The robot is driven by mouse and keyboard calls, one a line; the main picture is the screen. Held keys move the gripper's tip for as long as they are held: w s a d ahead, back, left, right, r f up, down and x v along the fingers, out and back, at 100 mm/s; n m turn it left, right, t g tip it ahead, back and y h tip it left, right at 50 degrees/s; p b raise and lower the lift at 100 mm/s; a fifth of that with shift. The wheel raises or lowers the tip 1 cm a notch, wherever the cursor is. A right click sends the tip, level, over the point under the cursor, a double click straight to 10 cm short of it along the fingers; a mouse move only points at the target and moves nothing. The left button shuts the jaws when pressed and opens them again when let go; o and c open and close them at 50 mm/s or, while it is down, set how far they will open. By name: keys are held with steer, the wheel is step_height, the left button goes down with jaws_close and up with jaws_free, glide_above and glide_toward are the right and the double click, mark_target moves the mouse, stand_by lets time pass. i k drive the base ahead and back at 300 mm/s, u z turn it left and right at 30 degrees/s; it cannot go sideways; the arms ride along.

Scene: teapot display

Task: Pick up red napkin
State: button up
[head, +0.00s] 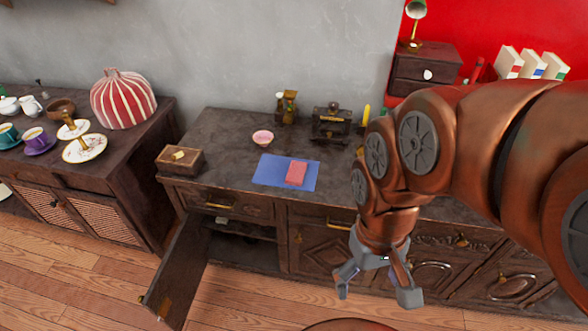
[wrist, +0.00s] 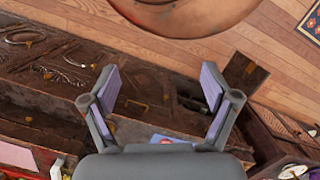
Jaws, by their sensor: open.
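The red napkin (head: 296,173) lies folded on a blue mat (head: 268,172) on top of the dark wooden cabinet. My gripper (head: 376,290) hangs in front of the cabinet, to the right of the napkin and lower in the head view. It is apart from the napkin. In the wrist view my gripper (wrist: 168,95) shows its two fingers spread wide with nothing between them. A small part of something blue shows beyond the gripper's palm in the wrist view. I cannot make out the napkin for sure there.
A pink bowl (head: 263,138) and a wooden box (head: 180,159) stand near the mat. A small dark machine (head: 332,122) stands behind it. A cabinet door (head: 178,277) hangs open at the front left. A sideboard with cups and plates (head: 84,147) is at the left.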

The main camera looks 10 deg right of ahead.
mark_target(295, 175)
steer(key=u, duration=0.15)
steer(key=k, duration=0.45)
steer(key=u, duration=1.55)
steer(key=i, duration=0.65)
steer(key=z, duration=0.55)
steer(key=i, duration=0.65)
steer(key=z, duration=0.7)
